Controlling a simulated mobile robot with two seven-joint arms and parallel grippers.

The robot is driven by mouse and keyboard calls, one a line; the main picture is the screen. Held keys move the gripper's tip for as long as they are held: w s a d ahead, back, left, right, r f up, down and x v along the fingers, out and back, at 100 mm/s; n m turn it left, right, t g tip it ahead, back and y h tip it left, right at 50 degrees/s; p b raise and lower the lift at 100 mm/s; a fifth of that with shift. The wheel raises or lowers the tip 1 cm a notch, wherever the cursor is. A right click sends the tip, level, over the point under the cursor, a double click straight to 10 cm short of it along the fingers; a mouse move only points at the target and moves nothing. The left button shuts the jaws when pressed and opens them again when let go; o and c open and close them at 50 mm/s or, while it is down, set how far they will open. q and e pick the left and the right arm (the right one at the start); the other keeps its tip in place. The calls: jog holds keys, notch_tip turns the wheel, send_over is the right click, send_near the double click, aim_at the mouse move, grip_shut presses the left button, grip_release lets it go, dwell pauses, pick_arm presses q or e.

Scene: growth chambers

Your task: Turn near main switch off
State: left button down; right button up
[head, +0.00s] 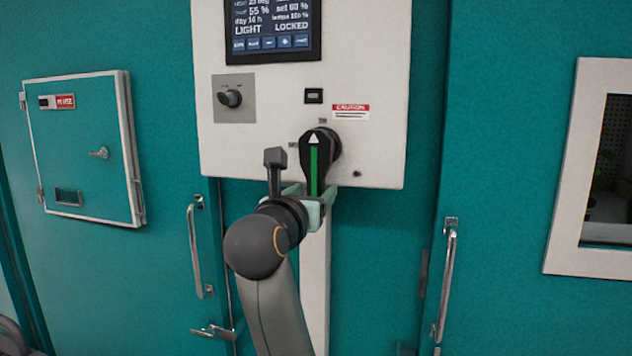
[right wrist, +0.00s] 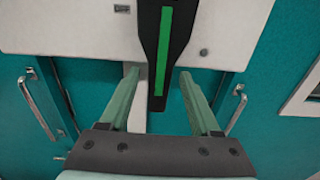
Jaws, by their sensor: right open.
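The main switch (head: 322,150) is a black rotary handle with a green stripe and a white arrow pointing up. It sits at the lower right of the white control panel (head: 225,150). My right gripper (head: 311,193) is at the lower end of the handle, below the panel's middle. In the right wrist view the handle (right wrist: 165,55) hangs upright between the two pale green fingers of my gripper (right wrist: 159,75). The fingers are open, with a gap on each side of the handle. My left gripper is not in view.
A smaller dark knob (head: 230,98) sits on a grey plate, under a screen (head: 272,30) reading LIGHT and LOCKED. Door handles (head: 195,250) (head: 445,280) flank my arm. A small hatch (head: 85,145) is at left.

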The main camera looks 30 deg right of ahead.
jog(key=shift+x, duration=1.2)
grip_shut()
dwell(0.6)
